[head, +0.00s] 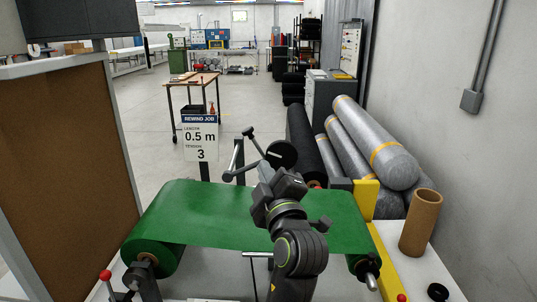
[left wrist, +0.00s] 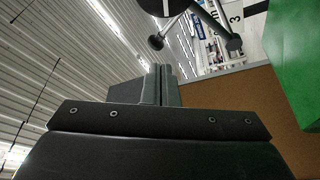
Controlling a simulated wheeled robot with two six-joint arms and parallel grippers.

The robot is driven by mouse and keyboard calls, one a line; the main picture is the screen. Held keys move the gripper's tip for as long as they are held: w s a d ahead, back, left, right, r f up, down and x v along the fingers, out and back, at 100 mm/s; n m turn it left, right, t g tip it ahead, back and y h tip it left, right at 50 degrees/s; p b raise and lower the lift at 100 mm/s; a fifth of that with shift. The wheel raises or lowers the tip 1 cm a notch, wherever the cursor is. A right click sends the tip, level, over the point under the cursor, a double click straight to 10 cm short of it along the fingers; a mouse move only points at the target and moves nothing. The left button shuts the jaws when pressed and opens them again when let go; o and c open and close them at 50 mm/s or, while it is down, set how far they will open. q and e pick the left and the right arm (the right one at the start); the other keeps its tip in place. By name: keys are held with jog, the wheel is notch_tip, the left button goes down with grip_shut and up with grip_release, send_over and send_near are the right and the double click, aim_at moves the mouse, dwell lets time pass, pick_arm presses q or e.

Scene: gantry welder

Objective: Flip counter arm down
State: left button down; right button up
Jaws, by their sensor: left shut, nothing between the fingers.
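The counter arm (head: 257,145) is a thin grey rod with a black wheel (head: 281,154) at its right end and a dark knob at its upper left end. It stands raised above the far edge of the green sheet (head: 220,212), with the wheel clear of the sheet. The wheel also shows cut off at the top of the left wrist view (left wrist: 163,5). My left gripper (head: 266,172) is shut and empty, just below and in front of the wheel; its closed fingers also show in the left wrist view (left wrist: 161,84). My right gripper is out of view.
A REWIND JOB sign (head: 199,138) stands behind the sheet. Grey rolls (head: 375,140) lie at the right, behind a yellow bracket (head: 366,198). A cardboard tube (head: 420,222) stands on the right side. A brown panel (head: 70,165) blocks the left.

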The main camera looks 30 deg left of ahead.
aim_at(250, 137)
pick_arm(q)
jog(key=shift+a, duration=0.1)
jog(key=p+x, duration=0.3)
jog(key=x, duration=0.1)
jog(key=p+x, duration=0.3)
jog(key=x, duration=0.2)
jog(key=shift+w+a+r, duration=0.15)
jog(key=shift+r, duration=0.1)
jog(key=shift+w+d+f+p, duration=0.7)
jog(key=shift+w+d+f, duration=0.4)
jog(key=shift+d+f, duration=0.15)
